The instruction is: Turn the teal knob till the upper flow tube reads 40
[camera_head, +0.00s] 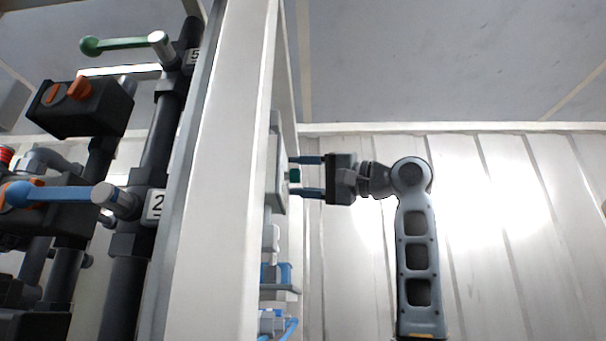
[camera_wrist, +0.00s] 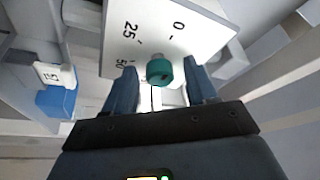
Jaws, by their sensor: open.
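The teal knob (camera_wrist: 159,71) sticks out from a white dial plate (camera_wrist: 190,22) marked 0, 25 and 50 in the wrist view. In the head view the knob (camera_head: 294,175) shows as a small teal piece beside the edge-on plate (camera_head: 277,165). My gripper (camera_wrist: 161,85) is open, with one blue finger on each side of the knob and a visible gap to both. In the head view my gripper (camera_head: 306,175) points left at the plate, its fingers above and below the knob. I cannot make out the upper flow tube or its reading.
A tall white post (camera_head: 222,170) stands just left of the plate. Left of it are dark pipes with a green-handled valve (camera_head: 115,44) and a blue-handled valve (camera_head: 60,193). Blue fittings (camera_head: 276,274) sit below the plate. The space right of my arm is clear up to the wall.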

